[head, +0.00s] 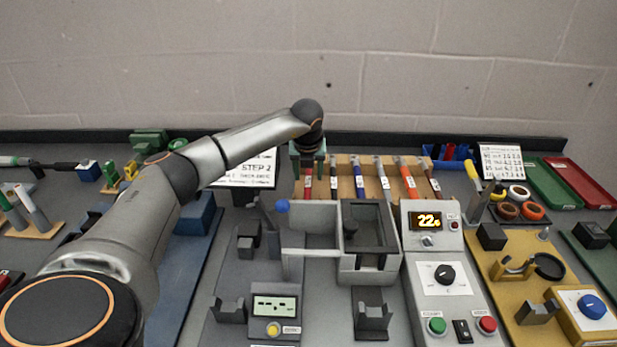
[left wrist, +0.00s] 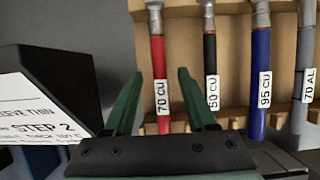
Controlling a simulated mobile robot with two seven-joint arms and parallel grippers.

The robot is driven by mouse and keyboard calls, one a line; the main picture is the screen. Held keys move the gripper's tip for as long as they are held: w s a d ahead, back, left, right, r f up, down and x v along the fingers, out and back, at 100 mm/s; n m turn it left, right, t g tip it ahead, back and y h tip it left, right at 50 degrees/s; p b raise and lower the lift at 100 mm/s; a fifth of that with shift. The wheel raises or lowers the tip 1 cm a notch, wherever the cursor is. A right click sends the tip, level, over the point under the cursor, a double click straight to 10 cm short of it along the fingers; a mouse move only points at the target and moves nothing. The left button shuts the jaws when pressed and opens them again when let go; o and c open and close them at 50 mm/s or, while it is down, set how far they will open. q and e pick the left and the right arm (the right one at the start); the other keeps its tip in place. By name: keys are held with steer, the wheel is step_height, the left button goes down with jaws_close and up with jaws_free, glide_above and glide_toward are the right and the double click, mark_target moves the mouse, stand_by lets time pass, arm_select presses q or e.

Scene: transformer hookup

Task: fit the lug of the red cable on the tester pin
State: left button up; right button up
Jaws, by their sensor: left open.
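The red cable (left wrist: 161,85), labelled 70 CU, stands in a wooden rack with its grey metal lug end at the top. It also shows in the head view (head: 308,184), at the left end of the rack. My left gripper (left wrist: 162,98) is open, its two green fingers apart on either side of the red cable in the left wrist view; I cannot tell how deep the cable lies between them. In the head view the left gripper (head: 308,158) is at the rack's left end. A small upright pin (head: 545,233) stands on the yellow board; I cannot tell if it is the tester pin.
Black, blue, grey and orange cables stand right of the red one in the rack (head: 345,186). A STEP 2 card (head: 256,169) stands close left of it. A grey open-topped fixture (head: 367,268) and a control box showing 22 (head: 432,219) stand in front.

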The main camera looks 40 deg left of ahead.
arm_select(q)
steer(key=shift+c, duration=0.4)
jaws_close()
